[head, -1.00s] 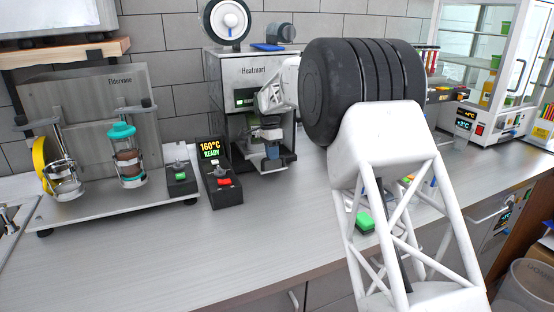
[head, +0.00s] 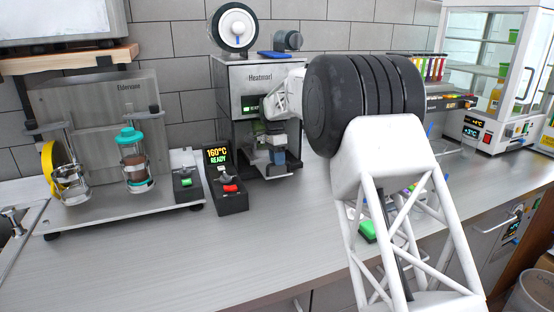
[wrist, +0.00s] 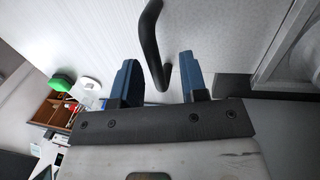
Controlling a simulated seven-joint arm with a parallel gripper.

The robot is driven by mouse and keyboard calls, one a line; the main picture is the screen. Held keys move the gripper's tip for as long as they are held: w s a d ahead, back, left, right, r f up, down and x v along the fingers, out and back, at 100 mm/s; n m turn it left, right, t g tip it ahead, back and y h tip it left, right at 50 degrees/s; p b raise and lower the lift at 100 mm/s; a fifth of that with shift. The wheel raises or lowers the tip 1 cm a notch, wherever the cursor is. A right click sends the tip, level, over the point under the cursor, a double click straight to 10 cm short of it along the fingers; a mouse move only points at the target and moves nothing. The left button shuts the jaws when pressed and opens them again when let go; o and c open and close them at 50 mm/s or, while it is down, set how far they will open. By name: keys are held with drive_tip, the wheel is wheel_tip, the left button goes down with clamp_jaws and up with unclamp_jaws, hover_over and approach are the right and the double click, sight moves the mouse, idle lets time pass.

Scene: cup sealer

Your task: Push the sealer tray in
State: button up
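The steel sealer, marked Heatmarl (head: 258,75), stands at the back of the counter in the head view. My gripper (head: 278,157) is low at its front opening, blue fingers down, and hides much of the opening. The sealer tray cannot be made out clearly there. In the wrist view my gripper (wrist: 159,80) has its two blue fingers spread apart. A bent black handle (wrist: 151,40) reaches down between them, with visible gaps to both fingers. I cannot tell from this view what the handle is fixed to.
A control box reading 160°C READY (head: 226,180) stands left of the sealer. A steel stand (head: 100,110) with two glass vessels is farther left. A green-topped item (head: 367,230) is on the counter behind my arm. The front counter is clear.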

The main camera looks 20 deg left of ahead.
drive_tip(key=shift+r, duration=0.2)
drive_tip(key=shift+r, duration=1.55)
drive_tip(key=shift+s+d+r, duration=0.1)
drive_tip(key=shift+s, duration=0.1)
drive_tip(key=s+d+r, duration=0.1)
drive_tip(key=s+d, duration=0.7)
drive_tip(key=s, duration=0.5)
drive_tip(key=shift+d+r, duration=0.15)
drive_tip(key=shift+d, duration=0.2)
